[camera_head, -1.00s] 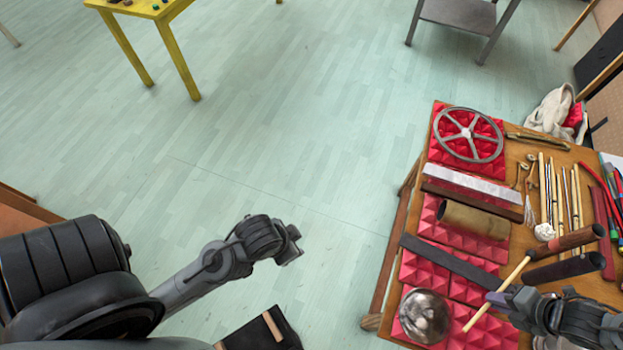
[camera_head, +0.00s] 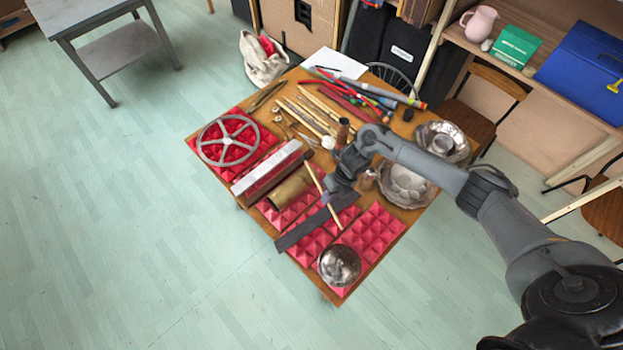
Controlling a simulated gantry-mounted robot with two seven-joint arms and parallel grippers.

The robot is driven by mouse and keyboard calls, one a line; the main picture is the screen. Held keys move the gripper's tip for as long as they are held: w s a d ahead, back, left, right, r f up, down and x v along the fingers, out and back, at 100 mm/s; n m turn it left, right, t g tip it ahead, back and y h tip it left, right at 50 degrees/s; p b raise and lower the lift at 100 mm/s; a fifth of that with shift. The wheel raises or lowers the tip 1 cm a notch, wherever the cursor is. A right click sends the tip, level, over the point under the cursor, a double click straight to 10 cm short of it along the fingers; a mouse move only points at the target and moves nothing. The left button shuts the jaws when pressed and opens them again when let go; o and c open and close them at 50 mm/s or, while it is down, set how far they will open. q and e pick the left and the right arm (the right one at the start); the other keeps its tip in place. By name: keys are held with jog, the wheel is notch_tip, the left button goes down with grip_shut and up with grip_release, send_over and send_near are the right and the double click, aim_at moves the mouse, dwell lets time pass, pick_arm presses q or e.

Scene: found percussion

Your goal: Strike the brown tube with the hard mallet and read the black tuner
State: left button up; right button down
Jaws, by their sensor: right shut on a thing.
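The brown tube (camera_head: 289,187) lies on a red foam pad on the table, between a pale metal bar and a dark flat bar. My right gripper (camera_head: 328,197) is shut on a mallet with a thin pale wooden handle (camera_head: 334,213). The handle slants over the dark bar, its upper end near the tube's right end. I cannot make out the mallet's head or whether the mallet touches anything. I cannot pick out the black tuner among the things on the table. My left gripper is not in view.
A spoked wheel (camera_head: 227,140), the pale metal bar (camera_head: 267,172), the dark flat bar (camera_head: 315,222) and a shiny bowl (camera_head: 339,265) rest on red foam pads. Several sticks and mallets (camera_head: 311,117) lie farther back. Metal pans (camera_head: 407,184) stand right of my gripper.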

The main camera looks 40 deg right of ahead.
jog(key=shift+s+d+f+p, duration=0.1)
jog(key=shift+s+f+p, duration=0.15)
jog(key=shift+s, duration=0.5)
jog(key=shift+s+d+f+p, duration=0.1)
jog(key=shift+s+f, duration=0.15)
jog(key=shift+s, duration=0.5)
jog(key=d+b, duration=0.2)
jog(key=d, duration=0.1)
jog(key=d+b, duration=0.1)
jog(key=shift+w+d, duration=0.4)
